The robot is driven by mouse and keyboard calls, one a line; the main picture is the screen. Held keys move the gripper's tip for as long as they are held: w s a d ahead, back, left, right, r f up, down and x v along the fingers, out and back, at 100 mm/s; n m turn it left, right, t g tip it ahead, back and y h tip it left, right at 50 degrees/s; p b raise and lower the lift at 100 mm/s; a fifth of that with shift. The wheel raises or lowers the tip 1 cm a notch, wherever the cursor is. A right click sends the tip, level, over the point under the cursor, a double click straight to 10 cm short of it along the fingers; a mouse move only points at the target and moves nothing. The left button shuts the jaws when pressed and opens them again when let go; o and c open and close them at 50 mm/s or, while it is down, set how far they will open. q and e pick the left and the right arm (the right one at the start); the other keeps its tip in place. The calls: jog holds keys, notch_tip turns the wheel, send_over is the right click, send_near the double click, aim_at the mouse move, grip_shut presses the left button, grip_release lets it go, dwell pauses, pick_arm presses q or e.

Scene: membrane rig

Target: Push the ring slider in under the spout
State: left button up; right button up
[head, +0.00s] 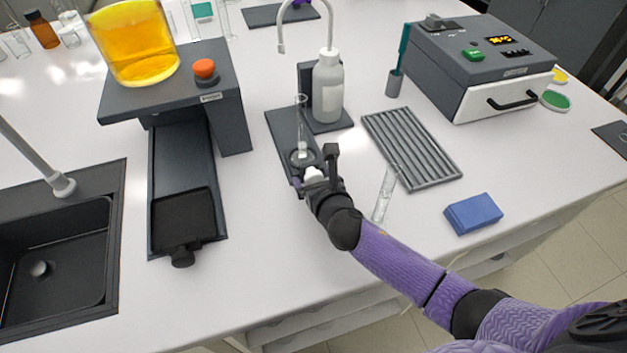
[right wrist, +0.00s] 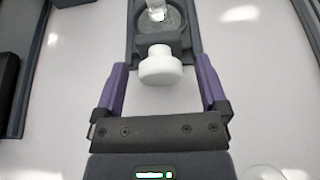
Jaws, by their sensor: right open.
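The ring slider (head: 303,158) sits at the near end of its dark rail (head: 282,126), with a clear glass tube (head: 302,128) standing in its ring. The ring also shows in the right wrist view (right wrist: 180,20). The slider's white knob (right wrist: 160,66) faces my right gripper (right wrist: 162,88), which is open, with one purple finger on each side of the knob and gaps between. The spout (head: 281,46) is a thin white hooked tube from the white bottle (head: 328,90); its tip hangs farther back than the tube. My left gripper is not in view.
A grey ribbed rack (head: 412,148) and a lying glass tube (head: 384,195) are right of my right gripper. A blue block (head: 473,213) lies nearer the front edge. A dark stand (head: 180,95) with a black tray (head: 184,220) is left. The counter between is clear.

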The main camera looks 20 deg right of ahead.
jog(key=shift+w+f, duration=0.2)
jog(key=shift+w, duration=0.3)
grip_shut()
